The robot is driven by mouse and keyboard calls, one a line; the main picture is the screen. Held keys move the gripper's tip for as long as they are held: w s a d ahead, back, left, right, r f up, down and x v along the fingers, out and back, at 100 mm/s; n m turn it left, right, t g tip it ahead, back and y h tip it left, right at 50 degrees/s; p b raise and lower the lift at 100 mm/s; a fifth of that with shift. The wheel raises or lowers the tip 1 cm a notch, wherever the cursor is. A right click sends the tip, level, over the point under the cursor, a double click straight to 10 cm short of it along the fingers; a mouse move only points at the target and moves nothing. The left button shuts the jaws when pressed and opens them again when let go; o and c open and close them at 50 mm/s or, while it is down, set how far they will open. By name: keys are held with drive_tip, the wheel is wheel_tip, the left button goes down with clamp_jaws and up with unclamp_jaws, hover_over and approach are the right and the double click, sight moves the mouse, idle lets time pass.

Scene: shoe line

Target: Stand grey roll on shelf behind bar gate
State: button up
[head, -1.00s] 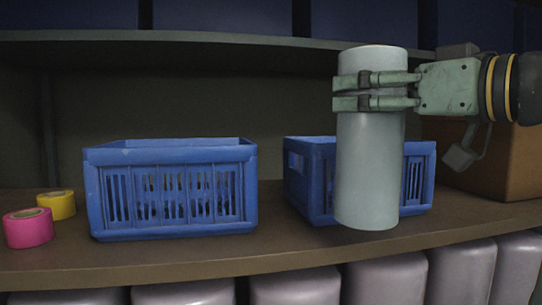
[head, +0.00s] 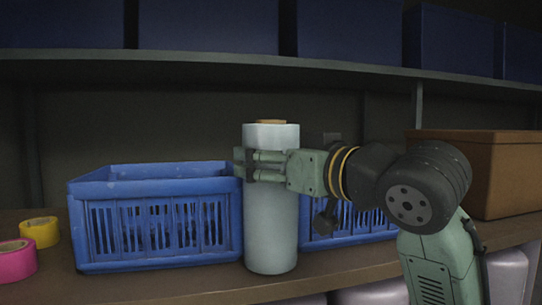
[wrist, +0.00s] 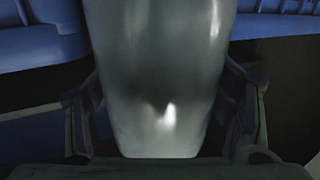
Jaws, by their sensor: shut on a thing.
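The grey roll (head: 270,228) is a tall, pale cylinder with a brown core showing at its top. It stands upright in front of the gap between two blue crates, near the shelf's front. My gripper (head: 262,166) is shut around its upper part, coming from the right. In the wrist view the roll (wrist: 160,70) fills the space between the fingers. I cannot tell whether its base touches the shelf (head: 190,284). I cannot make out a bar gate.
The left blue crate (head: 155,218) is close beside the roll; the right blue crate (head: 345,222) is partly hidden by my arm. Pink tape (head: 15,262) and yellow tape (head: 40,232) lie at far left. A brown box (head: 480,170) stands right. An upper shelf (head: 200,58) runs above.

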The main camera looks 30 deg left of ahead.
drive_tip(key=shift+f, duration=0.15)
drive_tip(key=o, duration=2)
drive_tip(key=shift+c, duration=0.2)
drive_tip(key=b+v, duration=0.3)
drive_tip(key=v, duration=0.9)
